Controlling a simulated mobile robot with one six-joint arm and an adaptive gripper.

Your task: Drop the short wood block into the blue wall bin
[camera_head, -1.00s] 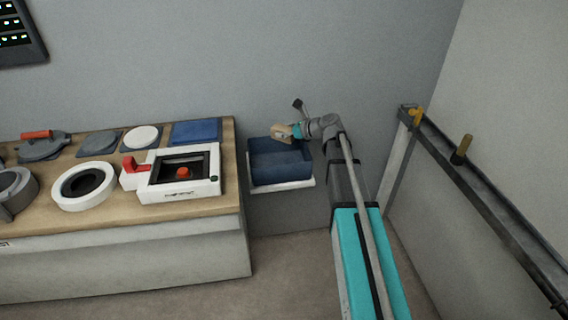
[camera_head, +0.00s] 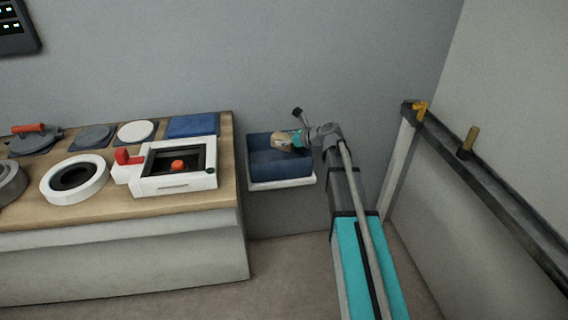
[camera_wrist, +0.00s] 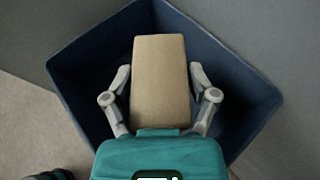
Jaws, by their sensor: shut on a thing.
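The short wood block (camera_wrist: 160,80) is tan and held between the two grey fingers of my gripper (camera_wrist: 160,88), with a finger on each side of it. In the head view the block (camera_head: 281,144) shows small at the tip of my gripper (camera_head: 288,141). The blue wall bin (camera_head: 268,172) stands on a white shelf at the wall, right of the counter. The block is over the bin's opening. In the wrist view the bin's walls (camera_wrist: 82,62) surround the block on several sides. The bin's floor is mostly hidden by the block and gripper.
A wooden-topped counter (camera_head: 110,205) left of the bin carries a white framed unit (camera_head: 200,180) with a red knob, a white ring (camera_head: 48,190) and several hatches. A dark rail (camera_head: 500,190) with handles runs along the right wall.

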